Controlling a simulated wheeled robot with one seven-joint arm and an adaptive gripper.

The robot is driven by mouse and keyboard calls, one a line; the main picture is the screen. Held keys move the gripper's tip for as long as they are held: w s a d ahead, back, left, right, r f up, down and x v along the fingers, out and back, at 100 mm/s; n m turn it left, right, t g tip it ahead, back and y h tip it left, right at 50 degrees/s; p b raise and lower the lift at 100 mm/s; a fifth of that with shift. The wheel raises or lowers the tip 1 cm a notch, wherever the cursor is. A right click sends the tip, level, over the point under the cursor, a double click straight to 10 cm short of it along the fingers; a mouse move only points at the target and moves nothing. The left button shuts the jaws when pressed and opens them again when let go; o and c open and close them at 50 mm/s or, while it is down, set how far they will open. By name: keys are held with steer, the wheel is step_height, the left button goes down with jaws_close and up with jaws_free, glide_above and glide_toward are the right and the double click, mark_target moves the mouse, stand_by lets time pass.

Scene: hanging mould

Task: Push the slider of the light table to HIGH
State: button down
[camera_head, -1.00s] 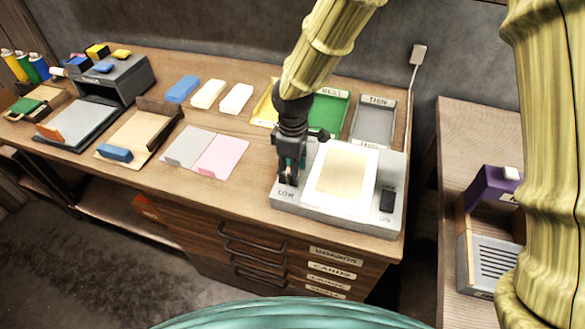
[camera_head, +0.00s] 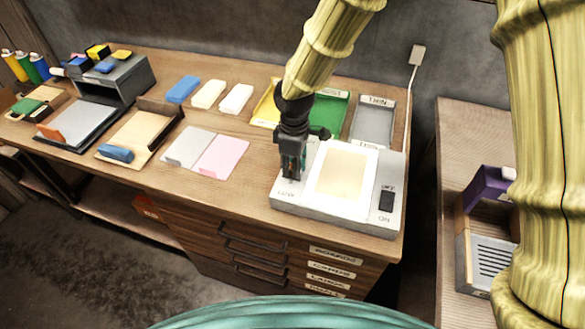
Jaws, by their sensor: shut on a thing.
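The light table (camera_head: 345,216) is a pale grey box at the right end of the desk, with a lit cream panel (camera_head: 340,171) on top. A dark switch (camera_head: 386,201) marked ON sits at its right side. My gripper (camera_head: 291,176) points down at the left strip of the light table, where the slider lies. Its fingers are shut there, and the slider knob is hidden between or behind them. A small blurred label (camera_head: 285,194) shows in front of the fingers. The HIGH end of the strip is hidden by my gripper.
A green tray (camera_head: 328,112), a yellow tray (camera_head: 265,112) and a grey tray (camera_head: 373,123) stand behind the light table. Grey and pink sheets (camera_head: 222,155) lie to its left. A cable (camera_head: 411,80) runs up the wall at the right.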

steer(key=w, duration=0.2)
steer(key=w+d+p, duration=0.1)
steer(key=w, duration=0.1)
steer(key=w+d, duration=0.1)
steer(key=shift+w+r, duration=0.1)
steer(key=shift+w, duration=0.3)
steer(key=c, duration=1.2)
jaws_free()
steer(key=shift+w, duration=0.15)
steer(key=shift+c, duration=0.2)
step_height(320, 180, up, 12)
